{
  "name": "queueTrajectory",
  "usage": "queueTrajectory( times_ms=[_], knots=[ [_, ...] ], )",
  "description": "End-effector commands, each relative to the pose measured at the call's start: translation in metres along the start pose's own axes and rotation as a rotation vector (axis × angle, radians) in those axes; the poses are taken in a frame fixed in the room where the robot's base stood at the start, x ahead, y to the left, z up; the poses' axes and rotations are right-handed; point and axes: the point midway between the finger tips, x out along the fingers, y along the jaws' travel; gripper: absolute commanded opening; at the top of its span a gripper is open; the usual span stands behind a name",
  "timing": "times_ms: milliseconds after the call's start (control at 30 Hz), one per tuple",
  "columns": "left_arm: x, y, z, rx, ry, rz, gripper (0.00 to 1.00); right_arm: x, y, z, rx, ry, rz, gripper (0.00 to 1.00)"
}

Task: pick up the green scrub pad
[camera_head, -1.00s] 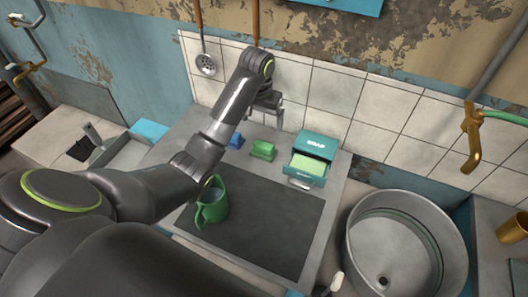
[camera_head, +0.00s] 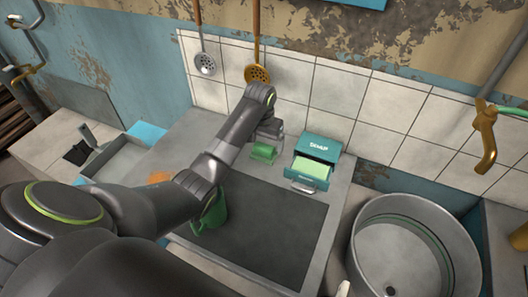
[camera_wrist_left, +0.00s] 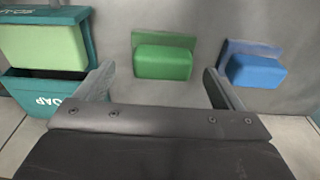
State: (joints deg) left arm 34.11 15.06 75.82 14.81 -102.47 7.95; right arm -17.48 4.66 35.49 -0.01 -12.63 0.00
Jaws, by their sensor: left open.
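The green scrub pad (camera_head: 262,153) sits on the grey counter near the tiled wall, left of the soap box. In the left wrist view the green pad (camera_wrist_left: 162,62) appears between and just beyond the two fingers. My left gripper (camera_head: 269,133) hangs over the back of the counter by the pad. In the left wrist view my gripper (camera_wrist_left: 160,84) is open, its fingers apart with nothing between the tips. I cannot tell its exact height over the pad. My right gripper is not in view.
A teal soap box (camera_head: 317,155) with an open drawer stands right of the pad. A blue pad (camera_wrist_left: 256,70) lies on the other side, hidden in the head view. A green mug (camera_head: 212,214) is partly behind my arm. A round metal basin (camera_head: 372,215) stands right.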

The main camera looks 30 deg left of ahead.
Motion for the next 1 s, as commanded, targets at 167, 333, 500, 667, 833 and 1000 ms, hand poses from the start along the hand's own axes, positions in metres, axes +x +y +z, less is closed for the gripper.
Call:
queueTrajectory(
  times_ms=[167,333,500,667,833,1000],
  knots=[
    [0.023,-0.003,-0.003,0.0,-0.004,0.001,0.89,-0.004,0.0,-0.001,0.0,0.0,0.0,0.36],
    [0.037,-0.003,-0.003,0.0,-0.001,0.001,0.89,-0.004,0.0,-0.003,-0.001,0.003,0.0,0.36],
    [0.038,-0.003,-0.003,0.001,0.0,0.0,0.89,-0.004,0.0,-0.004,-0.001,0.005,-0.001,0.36],
    [0.038,-0.003,-0.003,0.001,0.0,0.0,0.77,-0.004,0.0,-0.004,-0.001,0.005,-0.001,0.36],
    [0.038,-0.003,-0.003,0.001,0.0,0.0,0.55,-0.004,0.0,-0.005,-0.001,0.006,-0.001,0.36],
    [0.038,-0.003,-0.003,0.001,0.0,0.0,0.54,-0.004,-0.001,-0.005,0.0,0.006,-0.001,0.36]
  ],
)
